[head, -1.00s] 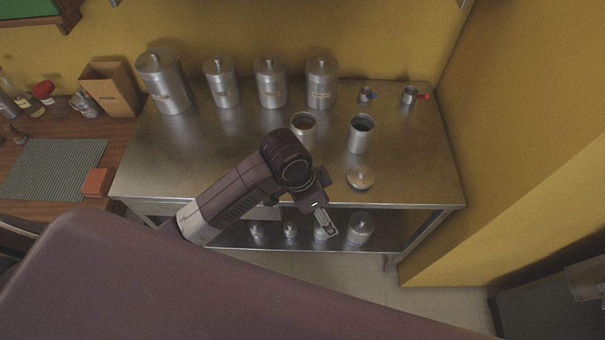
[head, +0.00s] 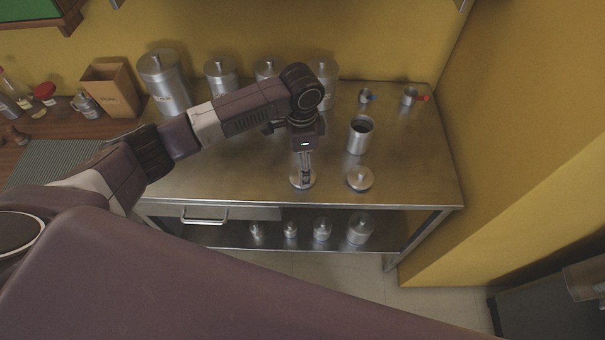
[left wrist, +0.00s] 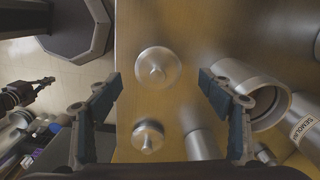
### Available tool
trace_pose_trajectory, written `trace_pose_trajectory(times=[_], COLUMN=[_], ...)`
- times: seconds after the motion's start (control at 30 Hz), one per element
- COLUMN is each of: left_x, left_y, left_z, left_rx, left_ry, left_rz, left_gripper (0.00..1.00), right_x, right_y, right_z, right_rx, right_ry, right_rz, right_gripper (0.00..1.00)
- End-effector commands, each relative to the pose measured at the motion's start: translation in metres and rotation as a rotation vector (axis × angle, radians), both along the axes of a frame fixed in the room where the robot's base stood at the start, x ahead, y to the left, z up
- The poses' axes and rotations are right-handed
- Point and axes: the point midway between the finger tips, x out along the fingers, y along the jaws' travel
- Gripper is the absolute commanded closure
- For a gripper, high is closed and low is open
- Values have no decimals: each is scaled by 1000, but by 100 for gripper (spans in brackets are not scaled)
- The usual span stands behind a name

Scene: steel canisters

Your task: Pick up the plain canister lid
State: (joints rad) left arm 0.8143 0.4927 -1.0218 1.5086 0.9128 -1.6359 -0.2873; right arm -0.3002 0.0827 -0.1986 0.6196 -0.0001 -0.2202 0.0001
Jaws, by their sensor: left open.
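Two round steel lids with knobs lie on the steel table. I cannot tell which is the plain one. The left lid (head: 302,181) is right below my left gripper (head: 304,178). In the left wrist view this lid (left wrist: 158,68) appears between the open fingertips of my left gripper (left wrist: 160,80), with nothing held. The other lid (head: 359,179) lies to its right and also shows in the left wrist view (left wrist: 148,136). A small dark end of an arm (left wrist: 42,82) at the left edge of the wrist view looks like my right gripper; its jaws are unclear.
An open canister (head: 360,136) stands behind the right lid. Another open canister (left wrist: 262,100) shows in the wrist view, hidden by my arm in the head view. Lidded canisters (head: 163,80) line the back. Bare table (head: 410,165) lies at the right.

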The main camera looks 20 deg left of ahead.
Motion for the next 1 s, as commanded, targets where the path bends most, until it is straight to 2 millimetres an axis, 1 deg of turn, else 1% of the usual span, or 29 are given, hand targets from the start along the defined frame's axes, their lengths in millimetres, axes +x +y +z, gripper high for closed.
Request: trace_pose_trajectory(times=[0.03, 0.1, 0.23, 0.37, 0.57, 0.9, 1.0], left_x=[-3, -3, -3, -3, -3, -3, -2], left_y=[-1, -3, -2, -3, -3, -3, -3], left_z=[-5, -16, -35, -42, -42, -42, -42], left_rx=[1, 1, 1, 1, 0, 0, 0], left_ry=[5, 5, 3, 0, 0, 0, 0], left_rz=[-1, 0, 1, -1, -1, 0, 0], left_gripper=[27, 27, 27, 27, 28, 66, 66], right_x=[0, 0, 0, 0, 0, 0, 0], right_y=[1, 1, 3, 5, 5, 5, 5], right_z=[7, 12, 13, 14, 13, 13, 13], right_rx=[1, 1, 3, 5, 6, 6, 6], right_ry=[0, 0, 0, 0, -1, -1, -1], right_rz=[0, 0, 0, -1, 1, 1, 1], right_gripper=[100, 100, 100, 100, 100, 100, 100])
